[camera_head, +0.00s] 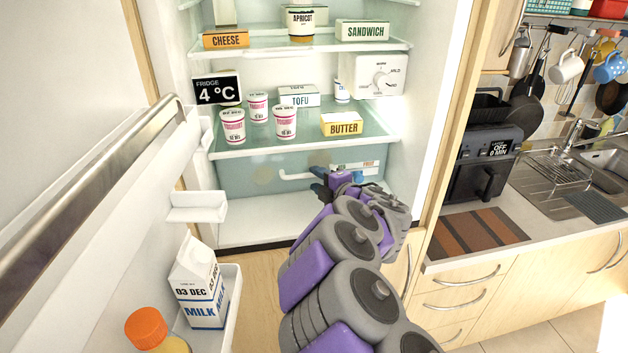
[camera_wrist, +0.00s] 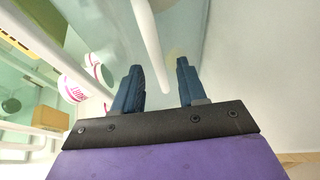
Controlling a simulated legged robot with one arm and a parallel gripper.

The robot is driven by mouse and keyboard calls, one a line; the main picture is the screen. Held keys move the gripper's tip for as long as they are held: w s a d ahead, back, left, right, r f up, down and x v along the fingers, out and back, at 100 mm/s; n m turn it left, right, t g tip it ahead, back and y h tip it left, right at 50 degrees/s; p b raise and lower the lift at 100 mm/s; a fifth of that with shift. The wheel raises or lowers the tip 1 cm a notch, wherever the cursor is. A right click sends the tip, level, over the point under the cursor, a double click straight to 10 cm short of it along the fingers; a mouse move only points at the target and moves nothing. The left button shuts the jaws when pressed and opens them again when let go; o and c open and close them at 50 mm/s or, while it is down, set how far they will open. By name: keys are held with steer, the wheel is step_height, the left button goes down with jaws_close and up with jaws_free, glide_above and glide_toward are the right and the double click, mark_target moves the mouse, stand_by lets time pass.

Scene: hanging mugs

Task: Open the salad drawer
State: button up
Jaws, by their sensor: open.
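The salad drawer (camera_head: 245,178) is a translucent bin at the bottom of the open fridge, under the lowest glass shelf. It looks shut. Its white bar handle (camera_head: 295,175) runs across the front. My gripper (camera_head: 322,181) is at the drawer front, by the handle. In the wrist view my gripper (camera_wrist: 161,84) is open, with two dark blue fingers apart. The white handle (camera_wrist: 150,40) reaches down between the fingers in that picture, with a gap on both sides. The handle's right part is partly hidden behind my gripper in the head view.
The open fridge door stands at left with a milk carton (camera_head: 200,282) and an orange-capped bottle (camera_head: 158,332) in its rack. Yogurt cups, tofu (camera_head: 298,96) and butter (camera_head: 342,124) stand on the shelf above. A counter with an air fryer (camera_head: 488,160) is at right.

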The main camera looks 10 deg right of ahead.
steer(key=shift+x, duration=1.15)
jaws_close()
